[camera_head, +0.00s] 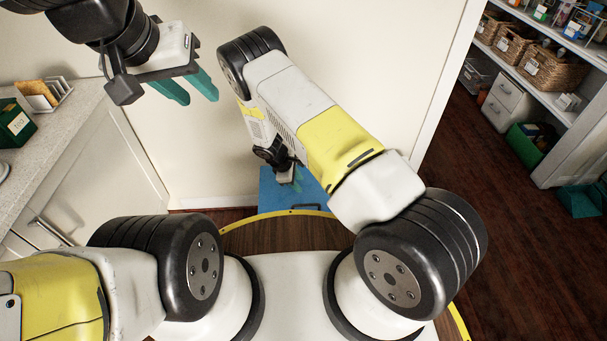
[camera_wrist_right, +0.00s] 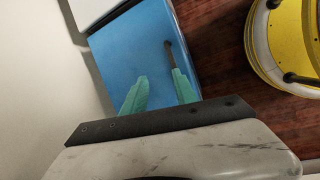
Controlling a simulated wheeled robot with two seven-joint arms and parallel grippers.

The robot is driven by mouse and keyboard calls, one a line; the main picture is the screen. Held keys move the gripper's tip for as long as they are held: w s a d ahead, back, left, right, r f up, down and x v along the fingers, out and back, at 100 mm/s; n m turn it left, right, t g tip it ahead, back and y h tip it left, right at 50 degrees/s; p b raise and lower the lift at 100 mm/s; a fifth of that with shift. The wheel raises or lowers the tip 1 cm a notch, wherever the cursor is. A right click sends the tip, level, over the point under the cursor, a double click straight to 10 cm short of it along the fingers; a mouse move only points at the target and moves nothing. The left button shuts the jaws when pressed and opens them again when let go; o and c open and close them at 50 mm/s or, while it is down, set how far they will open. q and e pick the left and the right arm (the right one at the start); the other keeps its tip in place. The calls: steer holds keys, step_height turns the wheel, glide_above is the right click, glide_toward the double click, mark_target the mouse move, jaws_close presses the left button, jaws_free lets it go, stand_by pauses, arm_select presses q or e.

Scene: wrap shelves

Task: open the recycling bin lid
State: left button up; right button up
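The recycling bin's blue lid (camera_head: 273,194) stands against the wall in the head view, partly hidden by my right arm and base. In the right wrist view the blue lid (camera_wrist_right: 125,55) fills the middle and looks flat, with a dark bar handle (camera_wrist_right: 169,52) near its right side. My right gripper (camera_wrist_right: 158,82) is open over the lid. Its right finger overlaps the near end of the handle, and I cannot tell whether they touch. In the head view this gripper (camera_head: 292,178) is small and partly hidden. My left gripper (camera_head: 192,92) is open and empty, raised at upper left.
A counter (camera_head: 60,125) with a dark green box (camera_head: 14,122) and a rack is at left. Shelves with wicker baskets (camera_head: 552,70) and a green bin (camera_head: 524,148) stand at right beyond a doorway. The wooden floor (camera_head: 490,210) there is clear. A white wall rises behind the bin.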

steer(key=n, duration=0.2)
glide_toward(308, 205)
steer(key=x, duration=0.8)
steer(key=shift+r, duration=0.1)
jaws_close()
stand_by(1.1)
